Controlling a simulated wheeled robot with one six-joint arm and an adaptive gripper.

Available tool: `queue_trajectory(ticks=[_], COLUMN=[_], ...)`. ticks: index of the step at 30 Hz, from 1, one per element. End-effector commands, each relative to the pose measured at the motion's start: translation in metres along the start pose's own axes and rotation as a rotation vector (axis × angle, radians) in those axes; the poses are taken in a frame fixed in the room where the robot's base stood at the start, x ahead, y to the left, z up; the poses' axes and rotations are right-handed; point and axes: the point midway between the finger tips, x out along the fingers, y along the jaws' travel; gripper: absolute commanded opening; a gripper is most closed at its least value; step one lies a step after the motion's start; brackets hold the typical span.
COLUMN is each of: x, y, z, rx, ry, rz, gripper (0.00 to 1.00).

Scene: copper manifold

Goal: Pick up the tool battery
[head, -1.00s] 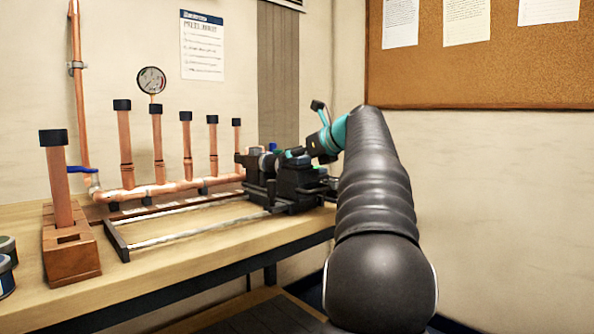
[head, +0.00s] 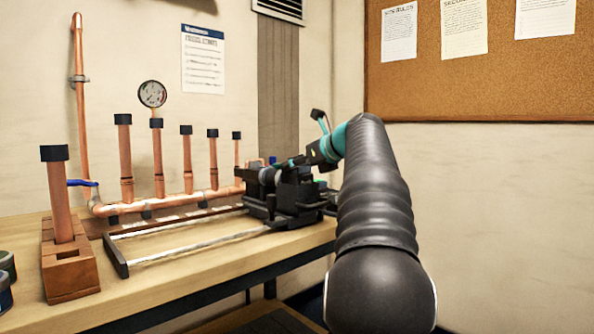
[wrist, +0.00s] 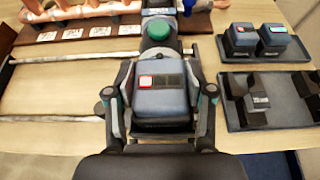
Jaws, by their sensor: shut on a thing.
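The tool battery (wrist: 161,95) is a dark grey-blue block with a small red and white label on top. It shows in the middle of the wrist view. My gripper (wrist: 160,108) is shut on it, with one finger along its left side and one along its right. Dark machine parts with a green cap (wrist: 158,29) lie just beyond the battery. In the head view my gripper (head: 265,178) is small and far off at the bench's right end, and I cannot pick out the battery there.
Two more batteries (wrist: 241,38) (wrist: 273,39) stand in a tray at the right. A nearer tray (wrist: 285,113) holds dark blocks. Metal rails (wrist: 60,120) lie left. The copper manifold (head: 150,203) runs along the workbench (head: 200,266). A wooden block (head: 68,270) holds a capped pipe.

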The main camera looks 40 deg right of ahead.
Motion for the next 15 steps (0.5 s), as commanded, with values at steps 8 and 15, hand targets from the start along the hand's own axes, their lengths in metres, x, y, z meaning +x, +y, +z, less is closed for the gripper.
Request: queue_trajectory(ticks=[8, 15], x=[-0.014, -0.022], y=[0.0, 0.0], z=[0.035, 0.053], rx=[-0.003, -0.004], ry=[-0.003, -0.004], rz=[-0.001, -0.001], gripper=[0.01, 0.01])
